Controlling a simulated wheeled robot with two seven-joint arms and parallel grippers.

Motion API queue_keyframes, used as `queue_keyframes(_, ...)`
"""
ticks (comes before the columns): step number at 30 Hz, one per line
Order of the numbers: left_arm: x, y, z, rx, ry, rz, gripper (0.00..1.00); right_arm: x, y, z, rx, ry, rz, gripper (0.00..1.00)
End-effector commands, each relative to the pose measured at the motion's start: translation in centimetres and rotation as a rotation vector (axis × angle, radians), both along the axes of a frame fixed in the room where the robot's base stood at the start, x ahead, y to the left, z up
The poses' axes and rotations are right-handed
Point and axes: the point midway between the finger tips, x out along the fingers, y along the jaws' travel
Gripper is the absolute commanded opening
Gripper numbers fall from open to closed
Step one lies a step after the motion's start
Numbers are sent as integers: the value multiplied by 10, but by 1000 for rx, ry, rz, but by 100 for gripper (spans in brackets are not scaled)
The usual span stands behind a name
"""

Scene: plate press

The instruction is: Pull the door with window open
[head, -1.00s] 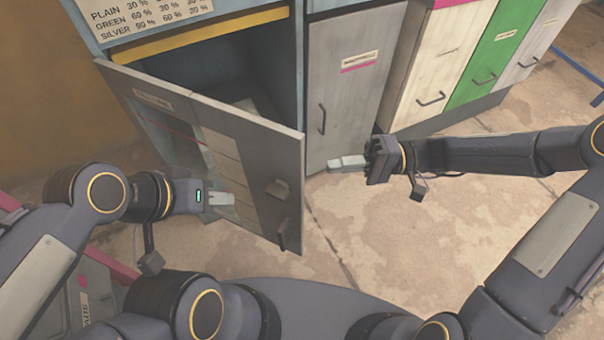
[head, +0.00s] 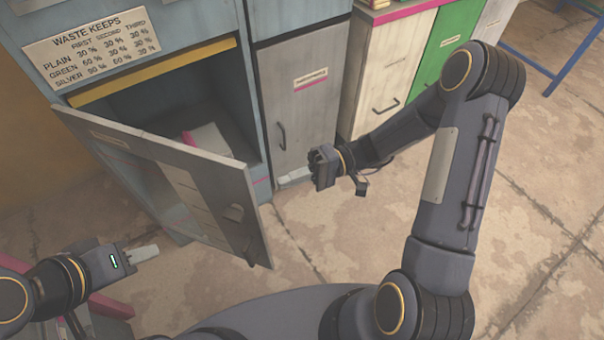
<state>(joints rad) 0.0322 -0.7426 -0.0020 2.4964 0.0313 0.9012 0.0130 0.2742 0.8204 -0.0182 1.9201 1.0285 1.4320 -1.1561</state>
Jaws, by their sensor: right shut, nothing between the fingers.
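The grey door with window (head: 232,184) stands partly open, swung out from the pale blue cabinet (head: 207,20). Its hinged side is at the left and its free edge points toward me. A dark handle (head: 250,250) is low near the free edge, with a latch plate (head: 234,213) above it. My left gripper (head: 146,254) is below and left of the door, apart from it; I cannot tell how its fingers stand. My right gripper (head: 293,179) is shut and empty, right of the door's free edge, in front of the closed grey locker door (head: 306,95).
Inside the cabinet opening a pale and pink item (head: 205,142) shows. A yellow bar (head: 150,72) crosses above the opening. White (head: 392,70) and green (head: 440,55) cabinet fronts stand to the right. A blue-legged table (head: 562,55) is at the far right. The floor between is clear.

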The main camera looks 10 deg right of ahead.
Motion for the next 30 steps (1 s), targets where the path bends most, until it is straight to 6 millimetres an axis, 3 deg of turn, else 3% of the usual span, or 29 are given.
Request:
queue_keyframes(6,0,0,-4,0,0,0,36,-10,45,0,1,1,6,0)
queue_keyframes(9,0,0,-5,0,0,0,36,-24,52,0,0,1,3,0)
queue_keyframes(16,0,0,-6,0,0,0,36,-38,63,0,-1,1,1,0)
queue_keyframes(30,0,0,-10,0,0,0,36,-39,69,-1,1,-2,2,0)
